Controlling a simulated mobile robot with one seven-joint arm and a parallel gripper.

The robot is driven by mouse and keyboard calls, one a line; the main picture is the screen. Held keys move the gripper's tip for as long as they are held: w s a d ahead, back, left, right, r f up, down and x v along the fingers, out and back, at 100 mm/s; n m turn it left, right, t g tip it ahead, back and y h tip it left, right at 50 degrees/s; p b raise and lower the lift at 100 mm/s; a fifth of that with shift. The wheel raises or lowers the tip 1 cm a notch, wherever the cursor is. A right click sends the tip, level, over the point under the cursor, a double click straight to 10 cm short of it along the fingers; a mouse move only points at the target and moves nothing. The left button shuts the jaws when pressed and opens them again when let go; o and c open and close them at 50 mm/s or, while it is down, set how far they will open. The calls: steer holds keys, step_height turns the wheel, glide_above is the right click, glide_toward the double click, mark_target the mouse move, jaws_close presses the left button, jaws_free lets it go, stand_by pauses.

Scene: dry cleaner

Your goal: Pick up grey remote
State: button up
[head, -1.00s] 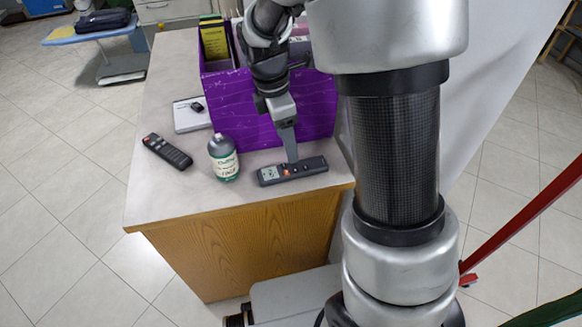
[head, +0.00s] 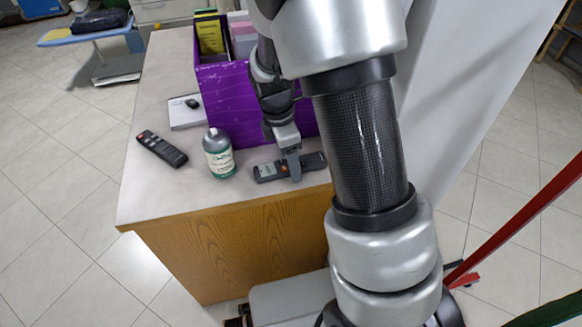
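The grey remote (head: 268,172), with a small display and an orange button, lies on the counter near its front edge. My gripper (head: 294,174) points down at the remote, its fingertips at the remote's right half and hiding part of it. The fingers line up in this view and look like one, so I cannot tell how far apart they are or whether they touch the remote.
A dark remote (head: 162,149) with a red button lies at the left on the counter (head: 165,200). A green-labelled bottle (head: 219,155) stands just left of the grey remote. A purple box (head: 225,98) of folders stands behind. A white book (head: 186,111) lies beside it.

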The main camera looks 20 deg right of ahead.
steer(key=c, duration=1.2)
